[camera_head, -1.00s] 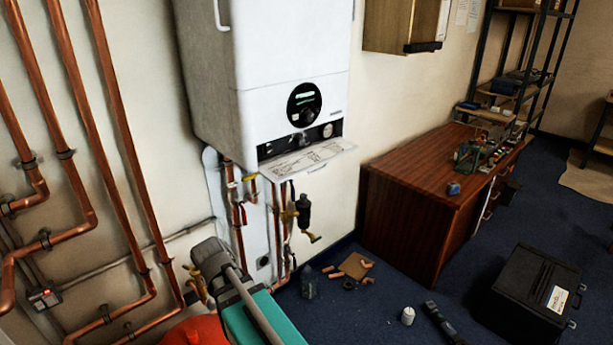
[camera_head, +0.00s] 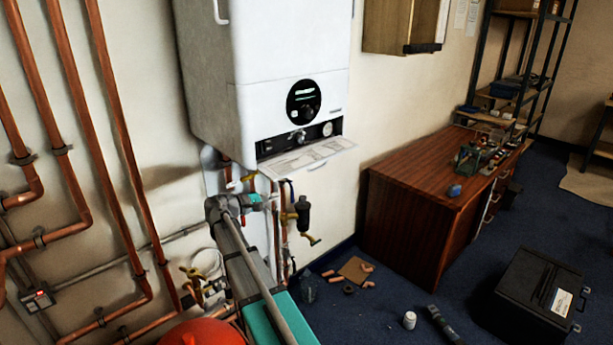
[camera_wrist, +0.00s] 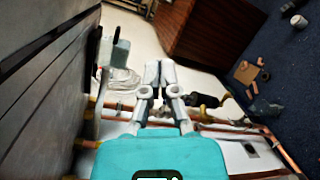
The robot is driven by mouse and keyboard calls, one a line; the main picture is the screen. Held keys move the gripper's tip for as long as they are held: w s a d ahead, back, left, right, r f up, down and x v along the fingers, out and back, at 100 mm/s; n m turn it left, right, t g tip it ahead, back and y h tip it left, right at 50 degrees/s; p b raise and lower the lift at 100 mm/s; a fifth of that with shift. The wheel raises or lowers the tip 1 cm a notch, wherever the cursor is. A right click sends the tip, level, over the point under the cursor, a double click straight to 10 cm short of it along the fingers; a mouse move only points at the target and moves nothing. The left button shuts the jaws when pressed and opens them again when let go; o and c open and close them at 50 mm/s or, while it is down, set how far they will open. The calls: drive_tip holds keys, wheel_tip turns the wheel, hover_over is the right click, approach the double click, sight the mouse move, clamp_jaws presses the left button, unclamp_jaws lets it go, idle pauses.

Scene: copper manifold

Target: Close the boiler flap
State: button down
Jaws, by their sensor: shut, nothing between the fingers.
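The boiler flap (camera_head: 308,156) hangs open at the bottom front of the white boiler (camera_head: 290,60), sticking out about level with printed paper on its upper face. The control strip with knob and gauge shows above it. My gripper (camera_wrist: 160,72) has its two grey fingers close together with nothing between them. In the head view my arm rises from below, and the teal gripper body is below and left of the flap, near the pipes. The fingertips are hard to make out there. The flap cannot be told apart clearly in the wrist view.
Copper pipes (camera_head: 118,140) run down the wall on the left. Valves and a black filter (camera_head: 303,213) hang under the boiler. A wooden desk (camera_head: 400,215) stands at right, with a black case (camera_head: 540,295) on the floor. Space in front of the flap looks clear.

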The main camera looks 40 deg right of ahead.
sight(308, 171)
drive_tip(key=w+d+r+h, duration=0.1)
drive_tip(key=w+r+h, duration=0.1)
drive_tip(key=r, duration=0.1)
drive_tip(key=shift+w+d+n, duration=0.15)
drive_tip(key=shift+d+n, duration=0.15)
drive_tip(key=shift+d, duration=0.1)
drive_tip(key=shift+d+r, duration=0.1)
drive_tip(key=shift+d, duration=0.05)
drive_tip(key=shift+s+d+r+p, duration=0.5)
drive_tip(key=shift+s+d, duration=0.3)
drive_tip(key=shift+d, duration=0.85)
drive_tip(key=shift+s+d+r+p, duration=0.5)
drive_tip(key=shift+s+d, duration=0.25)
drive_tip(key=shift+d, duration=0.85)
drive_tip(key=shift+s+d+r+p, duration=0.5)
drive_tip(key=shift+s+d, duration=0.3)
drive_tip(key=shift+d, duration=0.85)
